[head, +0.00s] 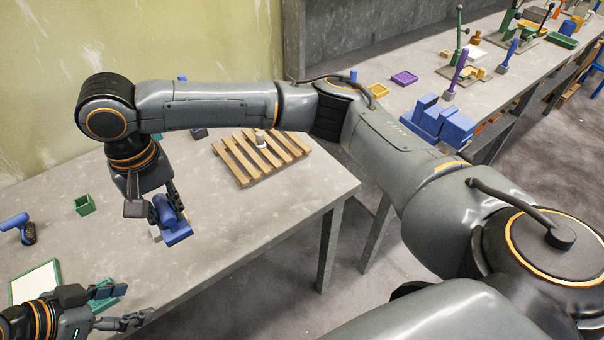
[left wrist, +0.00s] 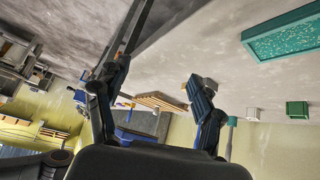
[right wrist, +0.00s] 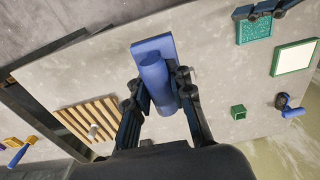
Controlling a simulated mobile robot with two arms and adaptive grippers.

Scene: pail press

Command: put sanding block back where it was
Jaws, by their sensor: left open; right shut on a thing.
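The blue sanding block (head: 178,236) has a flat base and a rounded handle. My right gripper (head: 166,208) is shut on the handle and holds the block over the near part of the grey table. In the right wrist view the block (right wrist: 154,70) sits between the right fingers (right wrist: 165,90); whether its underside touches the table is unclear. My left gripper (head: 128,306) is open and empty at the lower left; its spread fingers also show in the left wrist view (left wrist: 160,80). A teal speckled tray (right wrist: 254,30) lies near the left gripper.
A white panel with a green rim (head: 36,284), a blue-handled tool (head: 18,226) and a green cup (head: 85,205) stand at the left. A wooden slatted rack (head: 240,163) carries a white cylinder (head: 260,138).

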